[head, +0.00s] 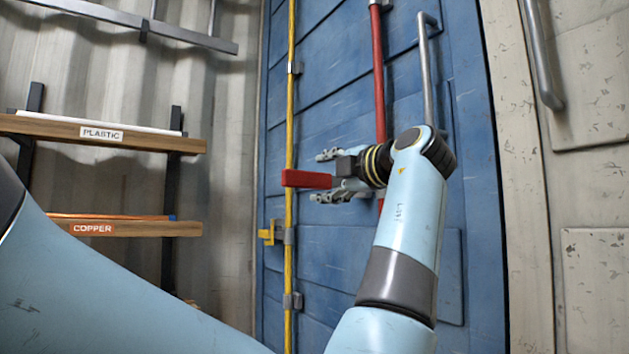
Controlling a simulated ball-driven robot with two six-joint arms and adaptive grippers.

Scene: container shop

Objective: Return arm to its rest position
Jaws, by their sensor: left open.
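My left gripper (323,177) is in front of the blue door (340,100), its fingers pointing left and spread apart. A red handle (306,179) at the yellow rod (291,110) lies level with the gap between the fingers. Its right end overlaps the gripper in the picture; I cannot tell whether they touch. The light blue arm (408,220) rises from the bottom, right of the middle, and bends at the wrist. My right gripper is not in view.
A red pipe (378,70) and a grey vertical bar (425,70) run down the blue door behind the wrist. On the left are shelves labelled PLASTIC (101,134) and COPPER (92,229). A pale panel with a metal handle (541,55) stands at right.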

